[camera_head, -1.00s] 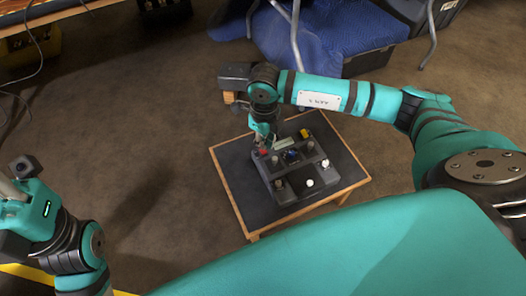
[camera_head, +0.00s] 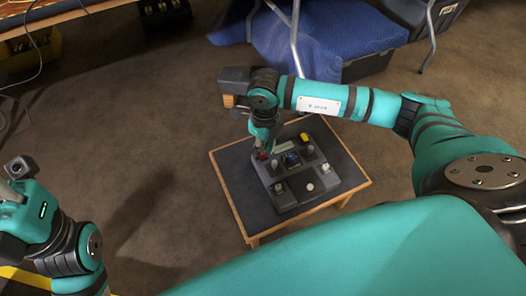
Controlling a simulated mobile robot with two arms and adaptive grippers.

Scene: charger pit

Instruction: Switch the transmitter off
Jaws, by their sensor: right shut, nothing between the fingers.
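The transmitter (camera_head: 300,183) is a dark grey box with several coloured knobs and buttons on its top. It lies on a small low table (camera_head: 234,182) with a dark top and wooden edges. A yellow part (camera_head: 304,137), a blue part (camera_head: 291,159) and a white button (camera_head: 310,187) show on it. My right gripper (camera_head: 266,152) points down at the transmitter's far left corner, by a red part (camera_head: 261,155), shut and empty. I cannot tell whether it touches. My left arm shows at the left edge, with its fingertips out of view.
A blue cloth (camera_head: 330,42) hangs over a dark crate (camera_head: 368,66) at the back, with metal legs (camera_head: 296,35) beside it. A cable (camera_head: 36,65) runs down at the upper left. The brown floor around the small table is clear.

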